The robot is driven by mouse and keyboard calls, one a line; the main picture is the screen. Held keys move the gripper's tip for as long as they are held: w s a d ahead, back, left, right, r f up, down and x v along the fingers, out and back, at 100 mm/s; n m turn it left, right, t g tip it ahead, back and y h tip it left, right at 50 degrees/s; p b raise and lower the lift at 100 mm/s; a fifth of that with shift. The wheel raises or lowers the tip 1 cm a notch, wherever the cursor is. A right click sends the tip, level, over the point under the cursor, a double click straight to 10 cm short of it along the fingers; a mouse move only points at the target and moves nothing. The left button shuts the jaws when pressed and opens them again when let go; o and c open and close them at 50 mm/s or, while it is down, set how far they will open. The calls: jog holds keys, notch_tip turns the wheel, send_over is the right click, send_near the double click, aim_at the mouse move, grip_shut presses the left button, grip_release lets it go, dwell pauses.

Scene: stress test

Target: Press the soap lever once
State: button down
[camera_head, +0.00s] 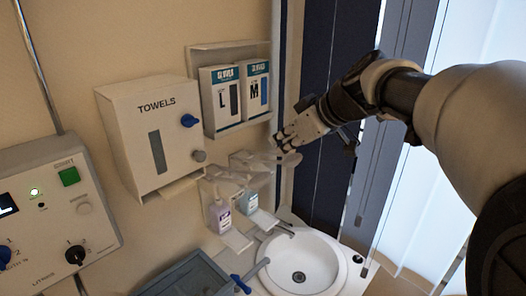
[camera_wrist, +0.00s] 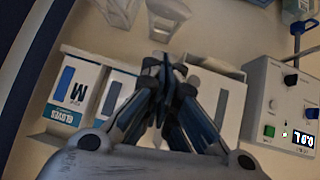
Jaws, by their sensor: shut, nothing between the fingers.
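Two wall-mounted soap dispensers hang above the sink. The left one holds a bottle with purplish liquid (camera_head: 220,216), the right one a bottle with a teal label (camera_head: 250,201). Pale levers stick out above them, the left lever (camera_head: 226,178) and the right lever (camera_head: 268,160). My gripper (camera_head: 281,148) is shut and empty, just above the right lever in the head view; I cannot tell whether it touches. In the wrist view the shut fingertips (camera_wrist: 170,73) point toward the wall, with a pale dispenser bracket (camera_wrist: 168,22) beyond them.
A towel dispenser (camera_head: 150,140) and glove boxes (camera_head: 238,95) hang on the wall close to my gripper. A sink (camera_head: 325,260) lies below with a blue-handled tap (camera_head: 240,284). A control panel (camera_head: 45,215) is at left. Dark blinds (camera_head: 330,110) stand behind my arm.

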jog(key=s+d+f+p+x, duration=0.1)
jog(key=f+x, duration=0.1)
jog(key=x, duration=1)
jog(key=shift+f, duration=0.3)
jog(key=shift+d+f, duration=0.1)
